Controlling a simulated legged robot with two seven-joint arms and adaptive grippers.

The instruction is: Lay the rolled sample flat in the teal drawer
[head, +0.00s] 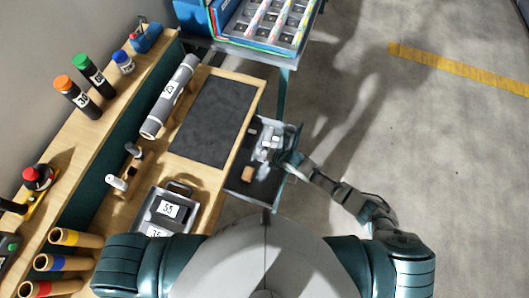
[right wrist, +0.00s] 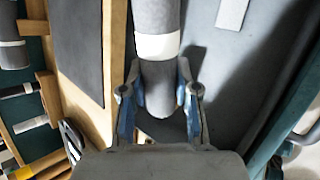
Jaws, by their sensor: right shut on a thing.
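My right gripper (head: 272,146) is over the open teal drawer (head: 291,130) at the right side of the bench. In the right wrist view, my right gripper (right wrist: 160,90) is shut on a grey roll (right wrist: 156,75) with a white band. The roll points away from the gripper, over the drawer's grey floor (right wrist: 225,65). I cannot tell whether the roll touches the floor. In the head view, the roll is small and partly hidden by the gripper. My left gripper is not in view.
A grey roll marked 23 (head: 170,95) lies on the bench beside a dark mat (head: 215,120). A grey case (head: 165,212) and several capped tubes stand left. Open floor (head: 420,150) lies right.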

